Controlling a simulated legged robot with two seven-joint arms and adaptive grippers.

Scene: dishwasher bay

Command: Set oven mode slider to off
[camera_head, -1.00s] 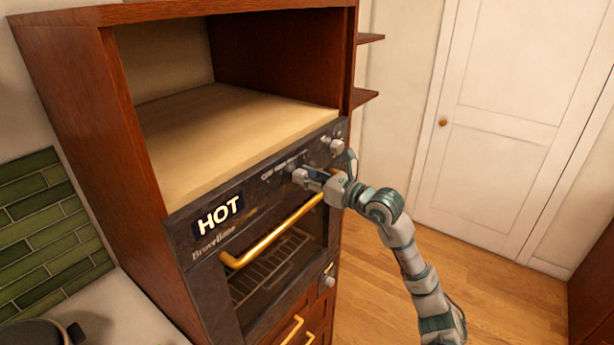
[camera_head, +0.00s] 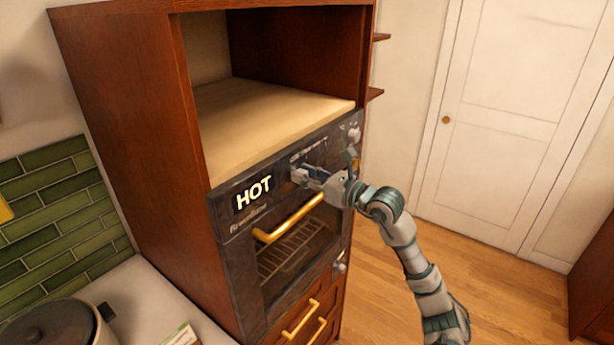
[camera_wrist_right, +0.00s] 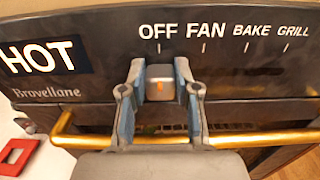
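The oven's black control panel (camera_wrist_right: 100,35) shows the labels OFF, FAN, BAKE and GRILL in the right wrist view. The mode slider (camera_wrist_right: 160,86), a grey knob with an orange mark, sits below the OFF label (camera_wrist_right: 158,30). My right gripper (camera_wrist_right: 159,82) straddles the slider, one finger on each side. The right finger looks very close to it or touching; a small gap shows at the left finger. In the head view my right gripper (camera_head: 302,175) is at the panel, hiding the slider. My left gripper is not in view.
A HOT display (camera_head: 253,192) is left of the gripper on the panel. A gold oven handle (camera_head: 288,220) runs just below. A lidded pot (camera_head: 55,325) stands on the counter at lower left. The floor at right is clear.

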